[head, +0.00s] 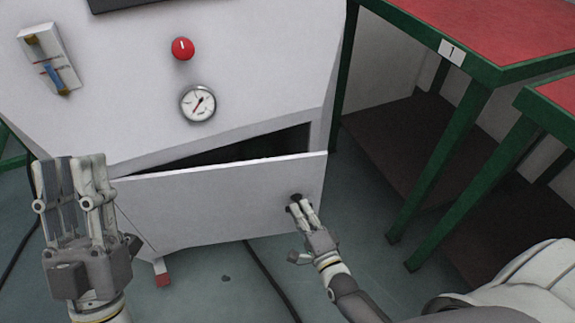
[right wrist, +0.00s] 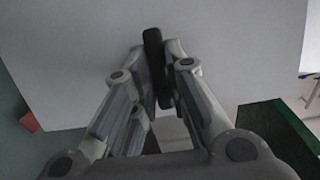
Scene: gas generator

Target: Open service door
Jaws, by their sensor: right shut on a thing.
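The service door (head: 215,203) is a wide white panel low on the white generator (head: 260,70). It stands partly open, with a dark gap (head: 245,150) above its top edge, widest at the right. A small black knob (head: 296,197) sits near the door's right end. My left gripper (head: 75,165) is raised at the left, in front of the generator, and holds nothing. Its fingers point up and lie close together, so its opening is unclear.
The generator's front carries a red knob (head: 182,48), a round gauge (head: 198,103) and a level indicator (head: 50,60). Green-framed tables with red tops (head: 510,30) stand at the right. A black cable (head: 270,278) lies on the grey-green floor. A red foot (head: 163,280) shows below the door.

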